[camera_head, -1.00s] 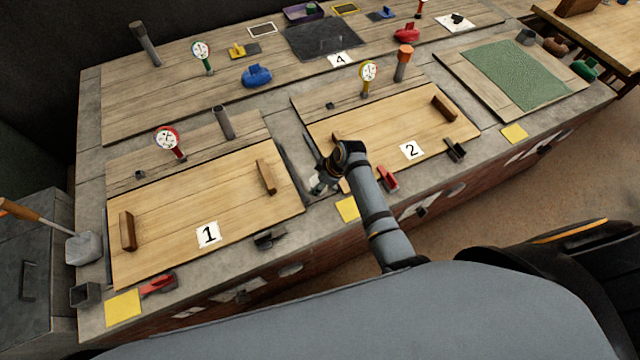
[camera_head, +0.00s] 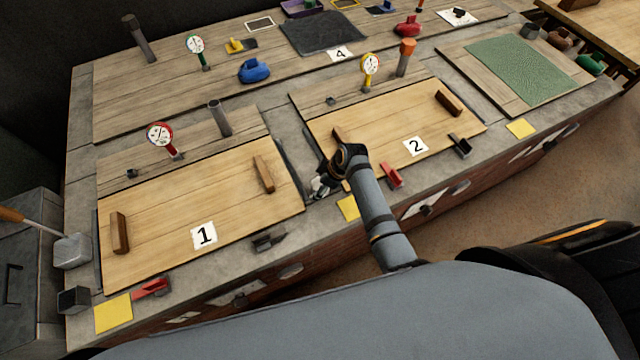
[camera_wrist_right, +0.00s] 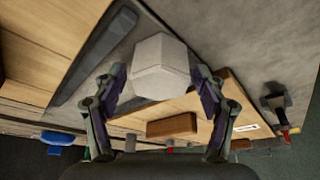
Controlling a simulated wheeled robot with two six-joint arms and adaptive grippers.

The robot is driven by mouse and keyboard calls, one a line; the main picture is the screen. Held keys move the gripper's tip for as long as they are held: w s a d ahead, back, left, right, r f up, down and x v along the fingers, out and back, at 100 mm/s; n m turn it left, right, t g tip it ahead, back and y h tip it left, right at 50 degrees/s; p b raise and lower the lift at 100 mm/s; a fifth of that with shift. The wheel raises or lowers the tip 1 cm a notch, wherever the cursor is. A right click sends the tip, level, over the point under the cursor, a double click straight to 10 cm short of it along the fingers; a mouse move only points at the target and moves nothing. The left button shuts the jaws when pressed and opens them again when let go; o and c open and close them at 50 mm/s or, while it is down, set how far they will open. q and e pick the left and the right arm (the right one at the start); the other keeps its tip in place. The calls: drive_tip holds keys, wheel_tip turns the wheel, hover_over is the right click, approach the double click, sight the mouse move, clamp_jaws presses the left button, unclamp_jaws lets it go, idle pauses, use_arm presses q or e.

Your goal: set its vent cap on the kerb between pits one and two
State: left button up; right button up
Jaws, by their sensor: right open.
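My right gripper (camera_head: 320,187) is low over the stone kerb (camera_head: 290,150) between the lid of pit one (camera_head: 160,205) and the lid of pit two (camera_head: 400,118). In the right wrist view the gripper (camera_wrist_right: 160,82) is open, with one finger on each side of a pale grey faceted block (camera_wrist_right: 160,66). Narrow gaps show beside the block. It may be the vent cap; I cannot tell for sure. In the head view the gripper mostly hides it. An orange-topped pipe (camera_head: 405,57) stands behind pit two, and a bare grey pipe (camera_head: 220,118) behind pit one. My left gripper is out of view.
Gauges stand behind pit one (camera_head: 160,138) and pit two (camera_head: 370,68). A yellow pad (camera_head: 348,208) and a red clip (camera_head: 391,175) lie on the front kerb near my arm. Wooden handles stand up from both lids.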

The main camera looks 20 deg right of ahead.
drive_tip(key=p+v, duration=0.1)
drive_tip(key=v, duration=1.1)
drive_tip(key=shift+d+r, duration=0.1)
